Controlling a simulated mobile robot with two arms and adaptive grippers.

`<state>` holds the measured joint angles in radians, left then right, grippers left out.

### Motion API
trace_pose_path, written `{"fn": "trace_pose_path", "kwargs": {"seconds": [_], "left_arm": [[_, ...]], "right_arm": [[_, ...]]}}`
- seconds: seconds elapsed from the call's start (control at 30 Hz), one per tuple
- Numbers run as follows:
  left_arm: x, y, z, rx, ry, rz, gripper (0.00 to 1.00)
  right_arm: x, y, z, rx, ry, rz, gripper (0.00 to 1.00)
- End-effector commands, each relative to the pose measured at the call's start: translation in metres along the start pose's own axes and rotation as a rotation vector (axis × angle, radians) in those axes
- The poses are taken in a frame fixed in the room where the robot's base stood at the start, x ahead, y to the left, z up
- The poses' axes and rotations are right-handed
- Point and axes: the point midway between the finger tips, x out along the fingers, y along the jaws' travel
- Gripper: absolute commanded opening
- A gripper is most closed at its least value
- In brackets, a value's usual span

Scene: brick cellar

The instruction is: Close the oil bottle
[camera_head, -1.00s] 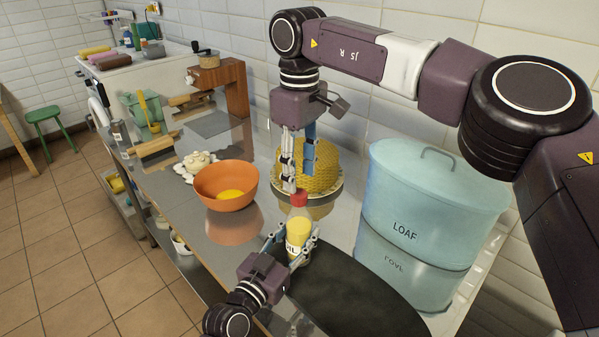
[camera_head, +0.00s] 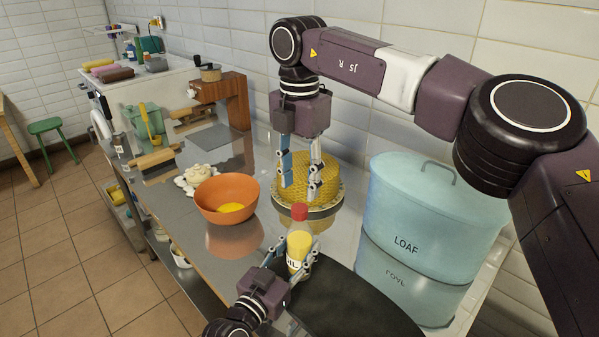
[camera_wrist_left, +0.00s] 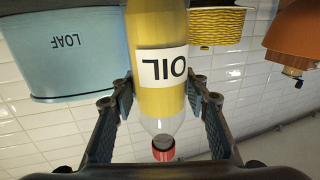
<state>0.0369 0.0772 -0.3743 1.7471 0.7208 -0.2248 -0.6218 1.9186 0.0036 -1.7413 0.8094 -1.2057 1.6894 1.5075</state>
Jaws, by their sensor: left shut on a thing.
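The oil bottle (camera_head: 299,247), clear with yellow oil and a white label, stands roughly upright over the counter. Its red cap (camera_head: 299,211) sits on the neck; I cannot tell how tight it is. The left wrist view shows the bottle (camera_wrist_left: 158,100) upside down, with the red cap (camera_wrist_left: 163,148) at the bottom. My left gripper (camera_head: 292,262) is shut on the bottle's body, one finger on each side. My right gripper (camera_head: 301,192) points down just above and behind the cap, its fingers apart with nothing between them.
An orange bowl (camera_head: 227,196) with yellow contents stands left of the bottle. A yellow woven basket (camera_head: 325,178) is behind my right gripper. A blue LOAF bin (camera_head: 420,218) stands at the right. A dark board (camera_head: 345,300) lies in front.

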Motion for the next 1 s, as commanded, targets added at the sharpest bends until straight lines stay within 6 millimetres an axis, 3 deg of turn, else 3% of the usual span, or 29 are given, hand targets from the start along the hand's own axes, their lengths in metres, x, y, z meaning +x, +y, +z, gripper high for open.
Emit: {"fn": "trace_pose_path", "kwargs": {"seconds": [1.0], "left_arm": [[0.000, 0.000, -0.001, 0.000, 0.001, 0.000, 0.00]], "right_arm": [[-0.013, 0.001, -0.001, -1.788, 0.003, 0.000, 0.39]]}}
